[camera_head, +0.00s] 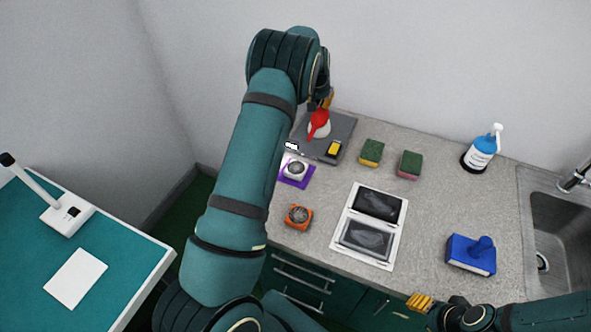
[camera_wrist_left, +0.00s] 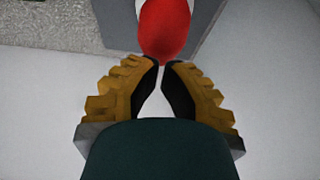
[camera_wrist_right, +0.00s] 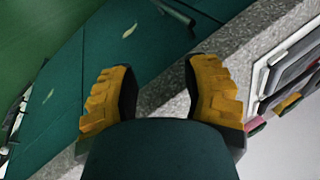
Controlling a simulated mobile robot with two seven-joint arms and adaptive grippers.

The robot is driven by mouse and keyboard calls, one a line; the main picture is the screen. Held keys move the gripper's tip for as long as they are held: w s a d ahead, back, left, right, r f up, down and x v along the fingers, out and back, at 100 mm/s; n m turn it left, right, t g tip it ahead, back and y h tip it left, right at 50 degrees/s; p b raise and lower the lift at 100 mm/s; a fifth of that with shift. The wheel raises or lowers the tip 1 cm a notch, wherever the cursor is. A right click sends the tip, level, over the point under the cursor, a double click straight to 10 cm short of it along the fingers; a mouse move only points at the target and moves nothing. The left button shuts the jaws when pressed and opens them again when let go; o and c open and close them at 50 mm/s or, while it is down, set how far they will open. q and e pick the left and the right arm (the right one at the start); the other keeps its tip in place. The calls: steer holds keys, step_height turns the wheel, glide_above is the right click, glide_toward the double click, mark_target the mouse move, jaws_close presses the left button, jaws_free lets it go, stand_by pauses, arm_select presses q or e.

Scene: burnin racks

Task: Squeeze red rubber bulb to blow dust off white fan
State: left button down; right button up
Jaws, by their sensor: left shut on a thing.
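The red rubber bulb (camera_head: 318,122) stands over a round white piece on a dark grey pad at the back of the counter. It also shows in the left wrist view (camera_wrist_left: 165,30). My left gripper (camera_head: 327,101) is at the bulb's far end, its fingertips closed together on it. What looks like the white fan (camera_head: 296,168) sits on a purple square (camera_head: 289,181) in front of the pad, partly beside my left arm. My right gripper (camera_head: 421,302) is open and empty near the counter's front edge; it also shows in the right wrist view (camera_wrist_right: 163,85).
The grey pad (camera_head: 345,131) also carries a yellow-topped block (camera_head: 334,149). An orange fan-like item (camera_head: 298,216) lies nearer the front.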

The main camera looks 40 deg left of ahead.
mark_target(319, 112)
arm_select(q)
steer(key=shift+s+d+f+b, duration=0.1)
steer(key=shift+f+b, duration=0.55)
steer(key=shift+f, duration=0.3)
steer(key=shift+f+b, duration=0.3)
steer(key=shift+f, duration=0.2)
steer(key=shift+f+b, duration=0.65)
steer(key=shift+f, duration=0.3)
steer(key=shift+a+r+p, duration=0.2)
steer(key=shift+r+p, duration=0.7)
steer(key=shift+r, duration=0.65)
steer(key=shift+d+r+p, duration=0.1)
steer(key=shift+r+p, duration=0.35)
steer(key=shift+r, duration=0.5)
